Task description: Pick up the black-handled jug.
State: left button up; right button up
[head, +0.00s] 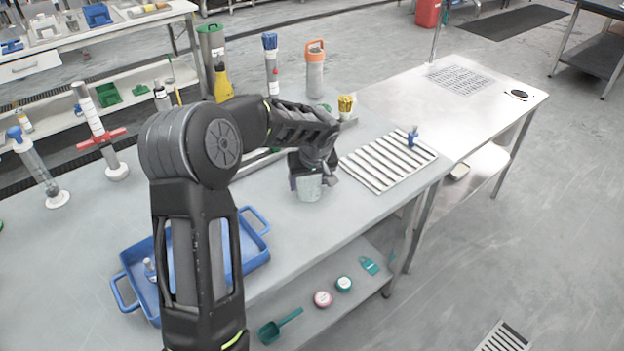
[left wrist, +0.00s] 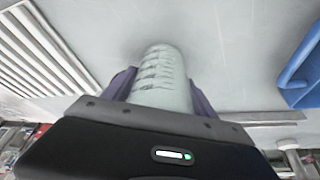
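The jug (head: 308,188) is a pale grey-green cylinder below my left gripper in the head view, on or just above the grey table near its front edge. In the left wrist view the jug (left wrist: 162,80) shows raised ridges and lies between the purple fingers. My left gripper (head: 306,178) has one finger against each side of it, with no clear gap; it also shows in the left wrist view (left wrist: 162,92). No black handle shows; the gripper hides the jug's upper part. My right gripper is not in view.
A slatted white rack (head: 385,162) lies right of the jug. A blue tray (head: 257,238) is to the left, partly behind my arm. An orange-topped bottle (head: 315,70) and a yellow-tipped item (head: 345,106) stand behind. A lower shelf (head: 330,318) holds small items.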

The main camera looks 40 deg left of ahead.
pick_arm(q)
jog(key=c, duration=0.8)
notch_tip(320, 180, up, 10)
jog(key=shift+b, duration=0.4)
dwell(0.4)
